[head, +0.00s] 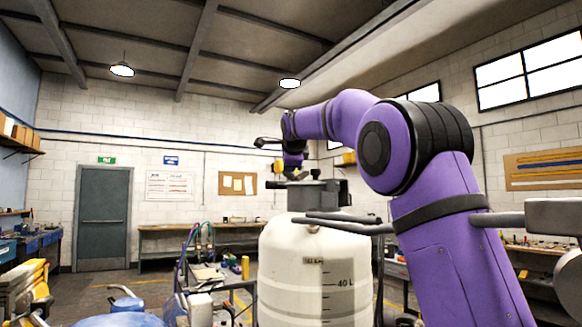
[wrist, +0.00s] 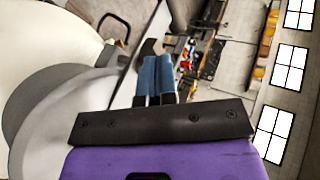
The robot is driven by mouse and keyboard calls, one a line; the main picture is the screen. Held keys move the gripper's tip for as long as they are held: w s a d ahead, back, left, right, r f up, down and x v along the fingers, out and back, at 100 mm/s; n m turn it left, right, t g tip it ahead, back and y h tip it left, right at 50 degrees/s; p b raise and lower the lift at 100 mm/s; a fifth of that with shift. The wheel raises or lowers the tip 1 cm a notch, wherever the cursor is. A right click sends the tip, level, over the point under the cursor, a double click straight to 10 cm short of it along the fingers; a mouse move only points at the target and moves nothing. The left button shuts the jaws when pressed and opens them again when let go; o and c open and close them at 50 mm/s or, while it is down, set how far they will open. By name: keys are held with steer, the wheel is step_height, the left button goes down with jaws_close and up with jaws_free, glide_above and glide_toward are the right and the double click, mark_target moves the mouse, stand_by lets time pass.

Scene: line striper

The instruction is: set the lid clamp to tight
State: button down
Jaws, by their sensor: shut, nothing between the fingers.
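The white tank (head: 312,270) with a 40 L mark stands in the middle of the head view. Dark grey lid hardware (head: 325,192) sits on its top, with a small knob-like part. I cannot tell which part is the clamp lever or how it is set. My gripper (head: 294,176) points down just above this hardware; contact is unclear. In the wrist view my gripper (wrist: 156,62) has its blue fingers together and empty. A dark curved part (wrist: 148,47) shows at the fingertips. The white and grey rounded surfaces of the tank (wrist: 50,50) fill the left side.
Long dark handlebars (head: 335,225) cross in front of the tank. Hoses and machine parts (head: 200,275) stand to the left, with a yellow cylinder (head: 245,267) close by. A workbench (head: 165,238) runs along the back wall by a grey door (head: 103,220).

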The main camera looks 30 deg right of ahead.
steer(key=shift+w+a+m+g+h, duration=0.1)
steer(key=shift+w+m+g+h, duration=0.4)
steer(key=shift+m+h, duration=0.3)
steer(key=shift+w+a+m+g+h, duration=0.15)
steer(key=shift+w+m+g+h, duration=0.4)
steer(key=shift+m, duration=0.4)
steer(key=shift+w+a+m+g+h, duration=0.1)
steer(key=shift+w+m+g+h, duration=0.3)
steer(key=shift+m+h, duration=0.45)
